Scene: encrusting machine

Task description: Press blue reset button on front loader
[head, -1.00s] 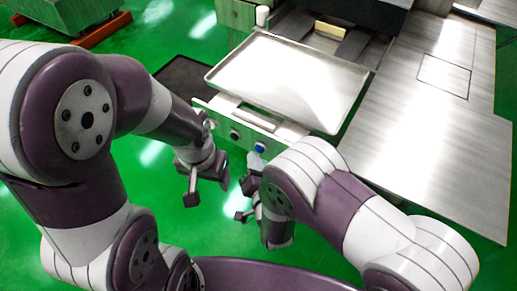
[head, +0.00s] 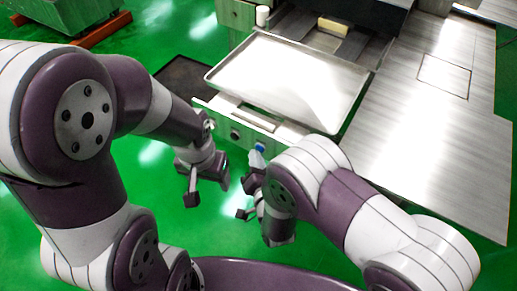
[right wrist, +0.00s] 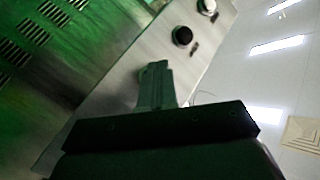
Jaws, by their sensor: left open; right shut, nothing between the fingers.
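The blue button (head: 260,147) is on the front panel (head: 208,106) of the loader, below the tray, right of a dark knob (head: 235,134). My right gripper (head: 256,160) is shut and empty, its tips just in front of the blue button; I cannot tell whether they touch. In the right wrist view its shut fingers (right wrist: 155,75) point at the panel, in line with a black knob (right wrist: 182,35) and a pale round control (right wrist: 207,7). No blue shows there; the fingertips may hide the button. My left gripper (head: 208,194) is open and empty, left of the right one.
A large pale tray (head: 210,72) lies on the loader above the panel. A metal table (head: 430,135) stands to the right. A yellow block (head: 332,26) shows at the back.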

